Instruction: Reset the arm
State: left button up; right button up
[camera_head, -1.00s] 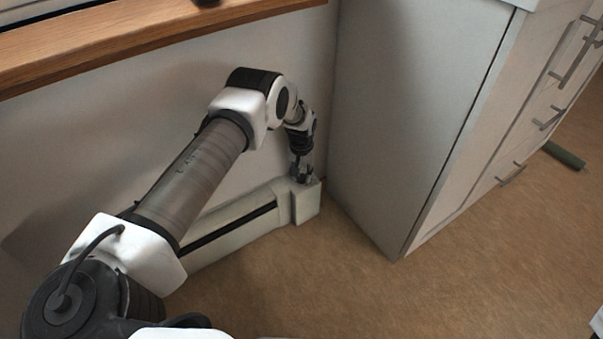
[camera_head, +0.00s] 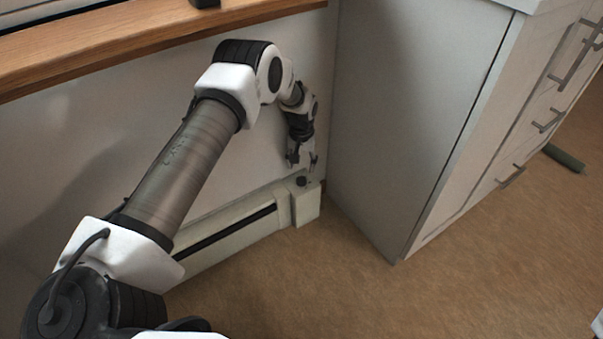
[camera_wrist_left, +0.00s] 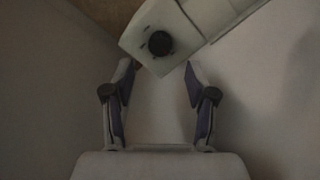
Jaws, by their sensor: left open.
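My left arm reaches in from the left in the head view. Its left gripper (camera_head: 302,162) points down, open and empty, a little above the right end of the heater. In the left wrist view the two fingers of the left gripper (camera_wrist_left: 160,82) are apart with nothing between them. A black round knob (camera_head: 301,181) sits on top of the heater's end, below the fingertips. The knob (camera_wrist_left: 160,43) also shows just past the fingertips in the wrist view. My right gripper is not in view.
The long white heater (camera_head: 228,234) runs along the wall. A white cabinet (camera_head: 415,120) with drawers stands close on the right of the gripper. A wooden sill (camera_head: 130,35) lies above. A green cylinder (camera_head: 564,157) is on the brown floor (camera_head: 400,300), which is mostly clear.

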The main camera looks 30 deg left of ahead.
pick_arm(q)
jog(key=shift+r, duration=0.65)
jog(key=s+d+f+m, duration=0.1)
jog(key=s+d+f, duration=0.5)
jog(key=s+f, duration=0.25)
jog(key=s+d+m, duration=0.1)
jog(key=s+d, duration=0.2)
jog(key=s, duration=0.7)
jog(key=s+d+m, duration=0.1)
jog(key=s+d, duration=0.2)
jog(key=s, duration=0.6)
jog(key=s+d, duration=0.3)
jog(key=s, duration=0.7)
notch_tip(320, 180, up, 44)
jog(key=p, duration=4.2)
jog(key=shift+s+a+f+m+p, duration=0.15)
jog(key=shift+s+a+m+p, duration=0.1)
jog(key=shift+m+p, duration=0.05)
